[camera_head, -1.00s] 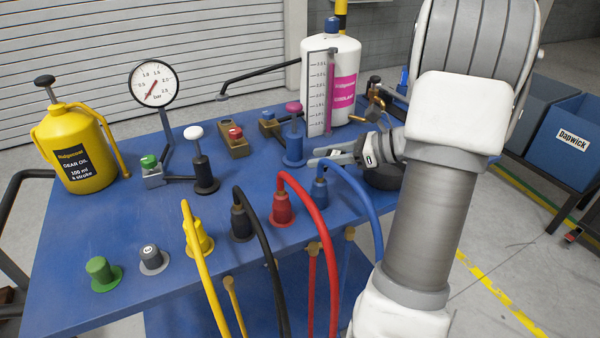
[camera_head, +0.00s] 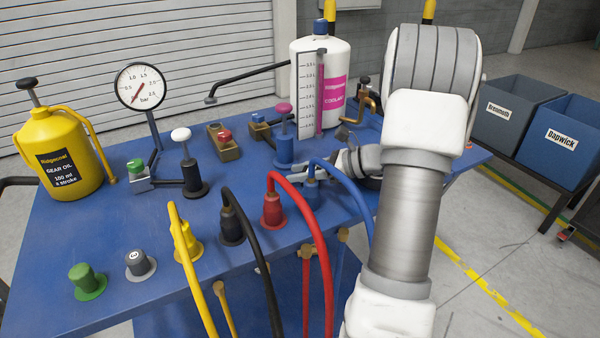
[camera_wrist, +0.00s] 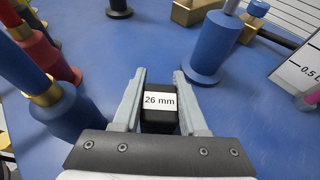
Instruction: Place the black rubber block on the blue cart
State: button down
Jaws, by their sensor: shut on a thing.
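The blue cart (camera_head: 120,222) fills the middle of the head view; its flat top carries many fittings and also fills the wrist view (camera_wrist: 115,50). The black rubber block (camera_wrist: 158,118), with a white "26 mm" label, sits between the two grey fingers of my gripper (camera_wrist: 163,84) in the wrist view. My gripper (camera_head: 296,174) is shut on it, over the cart top between the blue hose fitting and the pink-capped blue post. I cannot make out the block in the head view. Whether its underside touches the cart top cannot be told.
A pink-capped blue post (camera_head: 284,140) and a white coolant bottle (camera_head: 308,90) stand behind my gripper. Red (camera_head: 274,208) and black (camera_head: 232,218) hose fittings stand to its left. Blue (camera_head: 572,140) and grey (camera_head: 510,108) bins are at the right. The cart's front left has bare room.

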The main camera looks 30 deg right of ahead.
jog(key=shift+c, duration=2.2)
grip_release()
jog(key=shift+f, duration=0.1)
jog(key=shift+r, duration=0.3)
jog(key=p+v, duration=0.2)
jog(key=v, duration=1)
jog(key=shift+f, duration=0.15)
